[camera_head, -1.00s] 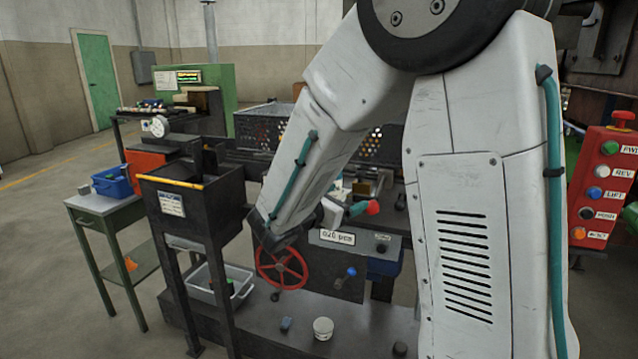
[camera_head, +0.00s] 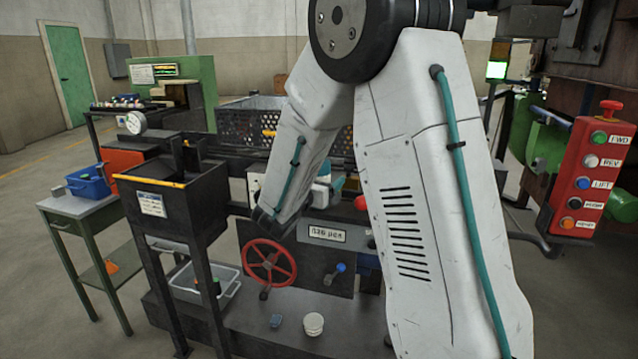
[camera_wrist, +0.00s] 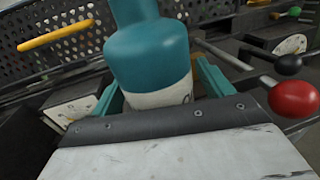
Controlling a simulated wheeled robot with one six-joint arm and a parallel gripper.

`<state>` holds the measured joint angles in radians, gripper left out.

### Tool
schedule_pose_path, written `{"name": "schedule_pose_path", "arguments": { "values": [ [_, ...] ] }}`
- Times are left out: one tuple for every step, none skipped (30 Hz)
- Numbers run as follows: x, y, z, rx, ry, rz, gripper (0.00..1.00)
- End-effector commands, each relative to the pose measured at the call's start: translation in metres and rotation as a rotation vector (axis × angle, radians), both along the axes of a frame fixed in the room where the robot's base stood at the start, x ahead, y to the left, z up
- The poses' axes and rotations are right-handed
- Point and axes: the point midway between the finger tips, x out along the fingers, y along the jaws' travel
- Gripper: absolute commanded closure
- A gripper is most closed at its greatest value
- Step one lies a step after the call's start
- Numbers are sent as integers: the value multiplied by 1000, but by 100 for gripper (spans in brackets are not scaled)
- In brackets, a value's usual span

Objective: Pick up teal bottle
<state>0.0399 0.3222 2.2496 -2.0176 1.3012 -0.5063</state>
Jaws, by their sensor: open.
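The teal bottle (camera_wrist: 150,52) fills the upper middle of the wrist view. It has a teal body and a white band with dark marking low on its visible side. My gripper (camera_wrist: 158,92) is open, with one teal finger on each side of the bottle's lower visible part. The right finger looks close to the bottle; I cannot tell whether either finger touches it. The bottle's bottom is hidden behind my wrist.
A red ball knob (camera_wrist: 294,97) and a black knob (camera_wrist: 288,64) stick out right of the gripper. A yellow bar (camera_wrist: 55,35) and a perforated basket (camera_head: 235,124) lie behind. A red button panel (camera_head: 595,175) hangs at the right. Open floor shows at the left.

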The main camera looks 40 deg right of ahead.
Motion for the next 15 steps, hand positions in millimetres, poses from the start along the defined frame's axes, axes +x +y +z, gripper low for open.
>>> {"name": "schedule_pose_path", "arguments": {
  "values": [
    [0,-1,0,0,0,-1,21],
    [1,-2,0,0,0,-1,21],
    [0,-2,0,0,0,-1,21],
    [0,-2,0,0,0,-2,21],
    [0,-2,0,0,0,-2,21],
    [0,-2,0,0,-1,-2,21],
    [0,-2,0,0,-1,-2,27],
    [0,-2,0,0,-1,-2,35],
    [0,-2,0,0,-1,-2,46],
    [0,-2,0,0,-1,-2,54],
    [0,-2,0,0,0,-2,63],
    [0,-2,0,0,-1,-2,74],
    [0,-2,0,0,-1,-2,77],
    [0,-2,0,0,-1,-2,77],
    [0,-2,0,0,-1,-2,76]
  ]
}}
